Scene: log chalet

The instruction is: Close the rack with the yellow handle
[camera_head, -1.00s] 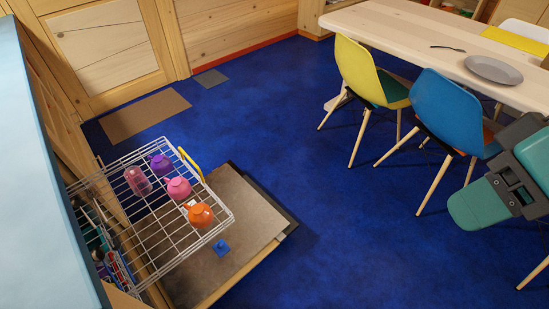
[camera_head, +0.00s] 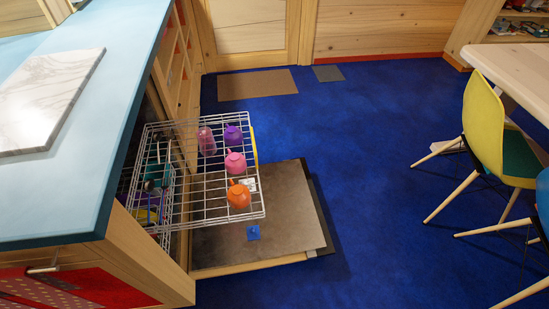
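The wire rack (camera_head: 188,214) is pulled out of the cabinet under the blue counter, over a lowered door panel (camera_head: 293,198). On the rack are a clear pinkish cup (camera_head: 207,141), a purple cup (camera_head: 232,136), a pink cup (camera_head: 235,162) and an orange cup (camera_head: 238,196). A lower rack with dishes (camera_head: 153,190) shows inside the cabinet. My gripper is not in view now.
The blue counter (camera_head: 88,190) with a marble board (camera_head: 45,95) fills the left side. A small blue item (camera_head: 253,232) lies on the door panel. The blue floor (camera_head: 385,150) is clear between the panel and the yellow chair (camera_head: 484,130). A table (camera_head: 515,75) stands at the right.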

